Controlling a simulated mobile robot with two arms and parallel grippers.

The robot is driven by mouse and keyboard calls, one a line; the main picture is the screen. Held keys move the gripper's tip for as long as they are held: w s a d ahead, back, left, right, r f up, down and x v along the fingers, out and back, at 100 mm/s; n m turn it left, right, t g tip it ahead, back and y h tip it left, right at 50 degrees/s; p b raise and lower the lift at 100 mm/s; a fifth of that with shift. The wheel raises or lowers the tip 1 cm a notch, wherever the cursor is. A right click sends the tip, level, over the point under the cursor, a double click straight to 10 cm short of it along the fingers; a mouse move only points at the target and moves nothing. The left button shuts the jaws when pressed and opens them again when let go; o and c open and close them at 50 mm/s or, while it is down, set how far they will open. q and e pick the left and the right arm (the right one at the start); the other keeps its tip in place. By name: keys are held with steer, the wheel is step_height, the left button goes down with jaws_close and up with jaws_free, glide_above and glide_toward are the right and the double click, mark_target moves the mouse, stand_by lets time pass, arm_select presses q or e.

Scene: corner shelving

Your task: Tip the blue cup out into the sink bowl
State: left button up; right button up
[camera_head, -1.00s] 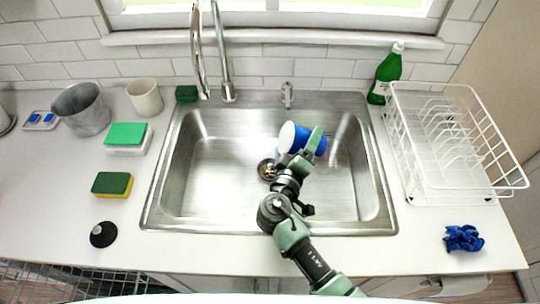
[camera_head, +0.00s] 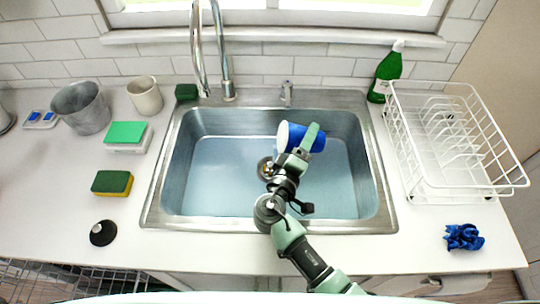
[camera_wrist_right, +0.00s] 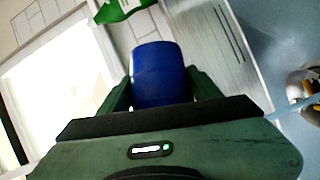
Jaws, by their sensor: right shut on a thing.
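The blue cup (camera_head: 304,138) is held over the right half of the sink bowl (camera_head: 205,150), lying nearly on its side with its white open end toward the left. My right gripper (camera_head: 303,147) is shut on it. In the right wrist view the cup's blue body (camera_wrist_right: 158,75) sits between the two green fingers. A flat pale-blue surface, looking like liquid, covers the bowl floor. A light-blue streak (camera_wrist_right: 294,106) shows at the right of the wrist view beside the drain. The cup's inside is hidden. My left gripper is not in view.
The faucet (camera_head: 226,60) rises behind the bowl. A green bottle (camera_head: 386,74) and white dish rack (camera_head: 455,190) stand right. A grey bucket (camera_head: 83,108), beige mug (camera_head: 145,95), sponges (camera_head: 112,184) and black stopper (camera_head: 103,233) are left. A blue cloth (camera_head: 464,237) lies front right.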

steer(key=shift+a+f+n+b, duration=0.15)
steer(key=shift+a+n+b, duration=0.3)
steer(key=shift+b, duration=0.25)
